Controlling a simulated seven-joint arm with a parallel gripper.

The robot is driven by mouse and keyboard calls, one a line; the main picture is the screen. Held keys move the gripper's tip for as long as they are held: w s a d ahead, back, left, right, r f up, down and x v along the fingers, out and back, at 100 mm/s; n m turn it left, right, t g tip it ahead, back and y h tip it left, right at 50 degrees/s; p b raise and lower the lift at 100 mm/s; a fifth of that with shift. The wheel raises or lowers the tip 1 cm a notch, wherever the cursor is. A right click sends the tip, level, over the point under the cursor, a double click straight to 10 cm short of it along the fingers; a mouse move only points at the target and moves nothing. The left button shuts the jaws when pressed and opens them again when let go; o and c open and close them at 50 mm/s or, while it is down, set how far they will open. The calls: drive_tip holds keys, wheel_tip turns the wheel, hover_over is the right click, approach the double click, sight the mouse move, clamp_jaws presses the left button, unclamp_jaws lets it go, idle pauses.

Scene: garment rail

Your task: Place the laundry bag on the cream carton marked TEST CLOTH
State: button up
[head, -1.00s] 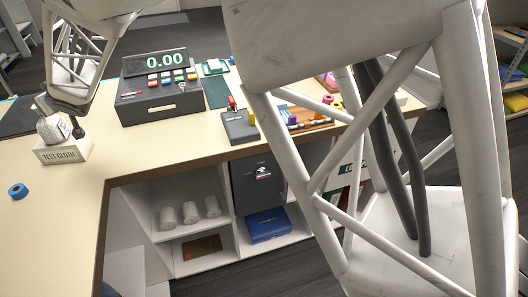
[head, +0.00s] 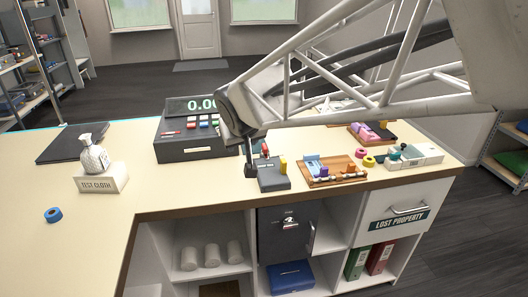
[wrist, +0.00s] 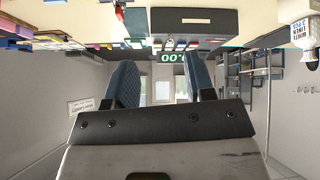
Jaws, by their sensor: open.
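The laundry bag (head: 95,157), pale with a gathered neck, sits upright on top of the cream carton (head: 102,183) marked TEST CLOTH, at the left of the counter. In the wrist view, which is upside down, the bag (wrist: 297,12) shows at the right edge with printed text. My gripper (head: 250,170) is away to the right of the bag, in front of the cash register and close to a small dark device. In the wrist view its two blue-grey pads (wrist: 162,82) stand apart with nothing between them. The head view shows the fingers only small and dark.
The cash register (head: 190,148) stands behind and left of my gripper. The dark device (head: 272,178), a wooden tray (head: 335,181) and a white tray (head: 428,160) are along the right. A blue tape roll (head: 53,215) lies front left. The counter (head: 150,195) is clear between carton and register.

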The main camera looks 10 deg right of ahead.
drive_tip(key=s+d+f+m+g, duration=0.1)
drive_tip(key=s+d, duration=0.4)
drive_tip(key=s, duration=0.7)
drive_tip(key=s+d+f+m+g, duration=0.1)
drive_tip(key=s+d+f+g, duration=0.3)
drive_tip(key=s, duration=0.9)
drive_tip(key=d, duration=0.2)
drive_tip(key=shift+d+f+m, duration=0.15)
drive_tip(key=shift+d+m, duration=0.15)
